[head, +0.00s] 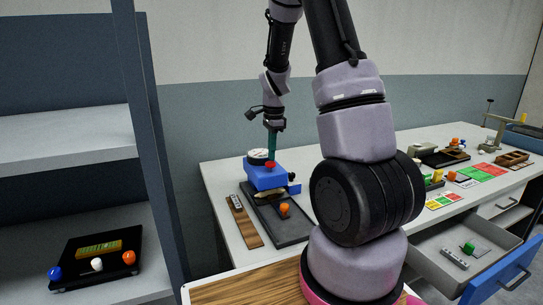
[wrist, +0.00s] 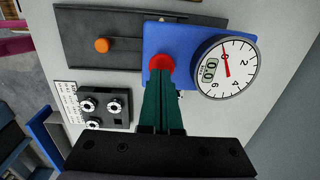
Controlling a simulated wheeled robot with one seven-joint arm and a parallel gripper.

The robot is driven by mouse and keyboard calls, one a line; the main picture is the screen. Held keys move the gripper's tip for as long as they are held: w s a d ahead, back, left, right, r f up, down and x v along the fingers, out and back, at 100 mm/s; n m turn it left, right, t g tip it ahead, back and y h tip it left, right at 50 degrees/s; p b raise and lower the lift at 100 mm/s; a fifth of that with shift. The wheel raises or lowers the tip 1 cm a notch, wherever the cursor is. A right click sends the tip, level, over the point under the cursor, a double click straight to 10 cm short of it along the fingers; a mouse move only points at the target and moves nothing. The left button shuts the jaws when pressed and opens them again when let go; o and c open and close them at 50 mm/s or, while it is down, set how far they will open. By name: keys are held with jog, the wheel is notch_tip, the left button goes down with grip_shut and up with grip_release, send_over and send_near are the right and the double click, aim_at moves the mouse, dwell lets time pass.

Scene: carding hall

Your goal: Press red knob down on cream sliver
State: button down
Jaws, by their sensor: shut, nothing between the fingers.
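A blue gauge block (head: 265,178) with a white dial stands on a dark base plate (head: 290,230) on the bench. Its red knob (head: 270,165) is on top, beside the dial (wrist: 226,66). My gripper (head: 272,157) is shut and empty, its green fingers pointing down at the knob. In the wrist view the fingertips (wrist: 161,75) overlap the near edge of the red knob (wrist: 162,63); I cannot tell whether they touch it. The dial's red needle points near 0. A small pale piece (head: 268,195) shows at the foot of the blue block; I cannot make out the cream sliver clearly.
An orange knob (head: 284,208) stands up from the base plate. A wooden strip (head: 244,222) lies left of it. An open drawer (head: 467,247) juts out at the right. A shelf unit (head: 135,60) stands at the left. Bare bench lies behind the gauge.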

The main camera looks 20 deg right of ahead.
aim_at(272, 164)
jog(key=shift+f, duration=0.65)
jog(key=shift+f, duration=0.7)
jog(key=shift+s+f, duration=0.1)
jog(key=shift+f, duration=0.1)
jog(key=shift+r, duration=0.3)
notch_tip(272, 164, up, 14)
jog(key=shift+s+d, duration=0.15)
jog(key=shift+s, duration=0.05)
